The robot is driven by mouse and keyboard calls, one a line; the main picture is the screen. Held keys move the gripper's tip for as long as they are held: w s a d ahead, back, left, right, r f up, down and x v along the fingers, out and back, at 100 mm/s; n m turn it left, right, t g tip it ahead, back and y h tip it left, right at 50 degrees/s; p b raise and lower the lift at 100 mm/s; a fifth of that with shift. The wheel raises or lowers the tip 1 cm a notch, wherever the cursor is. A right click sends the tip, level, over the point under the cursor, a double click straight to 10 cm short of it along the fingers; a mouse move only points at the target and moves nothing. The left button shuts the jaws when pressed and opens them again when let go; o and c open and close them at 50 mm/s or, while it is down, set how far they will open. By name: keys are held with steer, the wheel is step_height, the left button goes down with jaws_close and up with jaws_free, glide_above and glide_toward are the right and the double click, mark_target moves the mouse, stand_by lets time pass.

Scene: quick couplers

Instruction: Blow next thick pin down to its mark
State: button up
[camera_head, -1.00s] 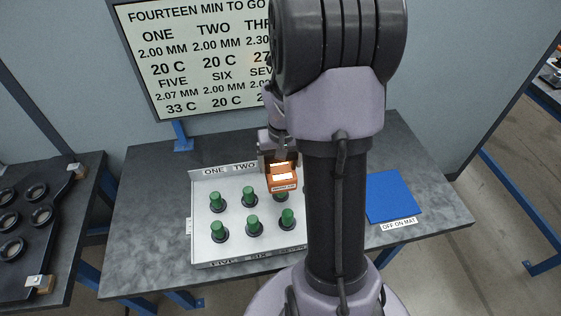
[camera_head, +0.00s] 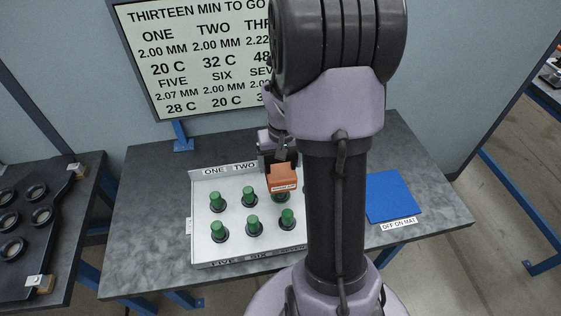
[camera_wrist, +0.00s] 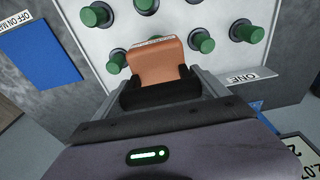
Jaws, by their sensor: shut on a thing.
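My gripper (camera_head: 281,158) is shut on an orange block-shaped tool (camera_head: 283,178) with a pale label, held over the third pin of the back row. The tool also shows in the wrist view (camera_wrist: 158,62). Green pins (camera_head: 250,196) stand upright in dark rings on a white tray (camera_head: 237,180). The pin under the tool is partly hidden. The sign (camera_head: 190,60) reads thirteen min to go, ONE 2.00 MM 20 C, TWO 2.00 MM 32 C, THREE 2.22 MM and 48 at its cut edge, FIVE 2.07 MM 28 C, SIX 20 C. My arm hides its right part.
A blue mat (camera_head: 392,196) labelled OFF ON MAT lies at the table's right. A dark rack with several rings (camera_head: 37,191) stands on a left table. The grey table (camera_head: 150,220) is clear left of the tray.

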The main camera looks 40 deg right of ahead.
steer(key=shift+s+a+f, duration=0.15)
steer(key=shift+s+f, duration=0.05)
step_height(320, 180, up, 4)
steer(key=p, duration=0.3)
steer(key=shift+w, duration=0.15)
steer(key=shift+f, duration=0.1)
steer(key=shift+w, duration=0.1)
stand_by(0.4)
